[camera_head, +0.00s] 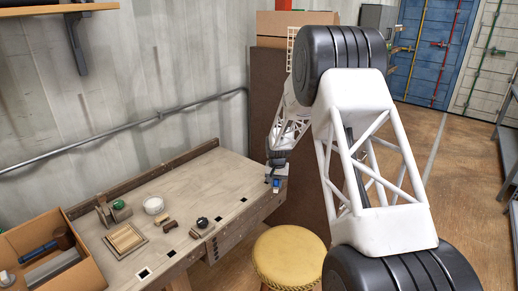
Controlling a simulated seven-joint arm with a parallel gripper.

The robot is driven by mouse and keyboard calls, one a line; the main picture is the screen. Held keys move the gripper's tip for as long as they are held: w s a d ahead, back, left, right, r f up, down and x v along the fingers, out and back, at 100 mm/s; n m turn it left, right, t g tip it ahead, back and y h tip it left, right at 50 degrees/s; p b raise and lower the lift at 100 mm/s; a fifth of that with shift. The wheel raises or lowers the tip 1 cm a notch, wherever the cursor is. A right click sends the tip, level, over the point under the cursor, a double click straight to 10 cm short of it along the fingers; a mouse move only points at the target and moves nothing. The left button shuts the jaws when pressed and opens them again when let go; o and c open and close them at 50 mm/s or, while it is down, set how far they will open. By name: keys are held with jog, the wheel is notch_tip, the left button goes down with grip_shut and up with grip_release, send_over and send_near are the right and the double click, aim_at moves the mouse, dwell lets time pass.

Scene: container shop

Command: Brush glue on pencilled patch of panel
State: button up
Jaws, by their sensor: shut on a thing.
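My gripper (275,178) is beyond the right end of the workbench (190,180), at about the height of its top. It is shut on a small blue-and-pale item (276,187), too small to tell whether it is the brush. A light wooden panel (126,238) with a darker border lies flat on the bench, well to the left of my gripper. No pencilled patch can be made out on it. A round white tub (153,206), perhaps the glue, stands just behind the panel.
A wooden block tool with a green knob (119,205), small brown pieces (170,227) and a black-knobbed tool (202,223) are on the bench. A cardboard box of tools (45,255) is at left. A yellow stool (289,257) stands in front of the bench.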

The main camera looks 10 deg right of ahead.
jog(key=a, duration=0.5)
jog(key=a+r+n, duration=0.1)
jog(key=a, duration=0.4)
jog(key=a+r+n, duration=0.1)
jog(key=a, duration=0.5)
jog(key=shift+s+a, duration=0.1)
jog(key=shift+s, duration=0.1)
jog(key=s+a+r+n, duration=0.2)
jog(key=s+a, duration=0.3)
jog(key=a, duration=0.9)
jog(key=s+a+r+n, duration=0.2)
jog(key=s+a, duration=0.4)
jog(key=a, duration=0.8)
jog(key=s+a+r+n, duration=0.1)
jog(key=s+a+n, duration=0.2)
jog(key=a, duration=1.1)
jog(key=s, duration=0.3)
jog(key=shift+a+r, duration=0.4)
